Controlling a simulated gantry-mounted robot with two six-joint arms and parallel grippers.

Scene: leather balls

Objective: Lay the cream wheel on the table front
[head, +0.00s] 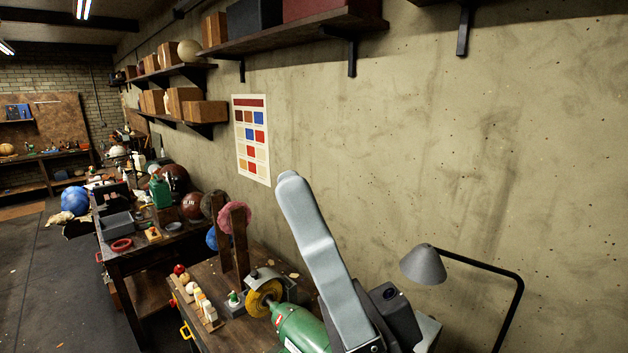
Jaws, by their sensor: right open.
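A yellowish wheel (262,299), the closest match I see to the cream wheel, stands upright against the end of a green machine (300,330) on the near wooden table (236,336). My right gripper (312,235) is above and to the right of the wheel. One long grey finger shows, pointing up, with no object seen in it; it is open and apart from the wheel. It covers part of the table and machine. The table's front is partly cut off by the lower edge. My left gripper is not in view.
Wooden posts (240,240) behind the wheel carry a pink wheel (234,217); blue and dark wheels show beside them. Small bottles (203,304) line the table's left side. A grey lamp (424,266) stands at right. A cluttered bench (150,243) lies farther back.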

